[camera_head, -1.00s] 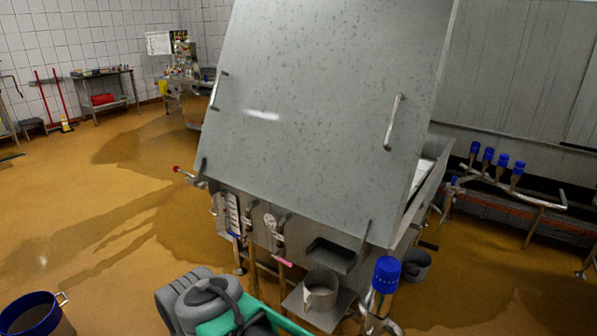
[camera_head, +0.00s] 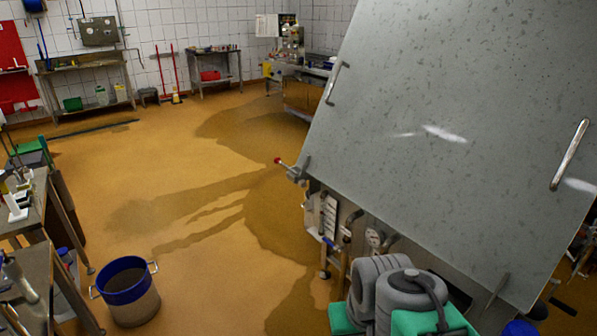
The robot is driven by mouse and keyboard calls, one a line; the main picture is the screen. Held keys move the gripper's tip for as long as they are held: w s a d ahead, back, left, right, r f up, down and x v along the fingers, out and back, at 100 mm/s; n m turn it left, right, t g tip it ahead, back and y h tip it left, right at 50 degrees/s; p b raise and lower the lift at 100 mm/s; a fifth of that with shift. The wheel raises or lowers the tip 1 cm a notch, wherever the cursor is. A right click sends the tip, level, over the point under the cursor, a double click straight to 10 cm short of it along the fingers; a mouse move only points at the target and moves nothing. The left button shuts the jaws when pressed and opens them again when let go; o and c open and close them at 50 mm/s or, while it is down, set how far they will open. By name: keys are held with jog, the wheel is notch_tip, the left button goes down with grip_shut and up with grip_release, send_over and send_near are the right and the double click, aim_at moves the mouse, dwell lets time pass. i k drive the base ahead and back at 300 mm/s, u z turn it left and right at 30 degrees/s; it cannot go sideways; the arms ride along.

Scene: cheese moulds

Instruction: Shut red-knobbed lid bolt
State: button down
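The red knob (camera_head: 278,160) sits at the outer end of a small metal bolt (camera_head: 292,171). The bolt sticks out to the left at the lower left corner of the big grey lid (camera_head: 440,130). The lid is tilted steeply up and fills the right of the view, with a bar handle (camera_head: 336,82) on its left and another (camera_head: 570,155) on its right. The bolt's exact position is too small to tell. My gripper is not in view.
A grey and green bulky object (camera_head: 400,295) stands in front of the vat, below the lid. A blue-rimmed bucket (camera_head: 127,290) stands on the floor at lower left. Worktables (camera_head: 40,215) line the left edge. The wet brown floor (camera_head: 190,190) between them and the vat is open.

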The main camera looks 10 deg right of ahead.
aim_at(277, 160)
jog(key=u, duration=0.6)
jog(key=i, duration=2.35)
jog(key=u, duration=0.3)
jog(key=i, duration=1.6)
jog(key=z, duration=0.2)
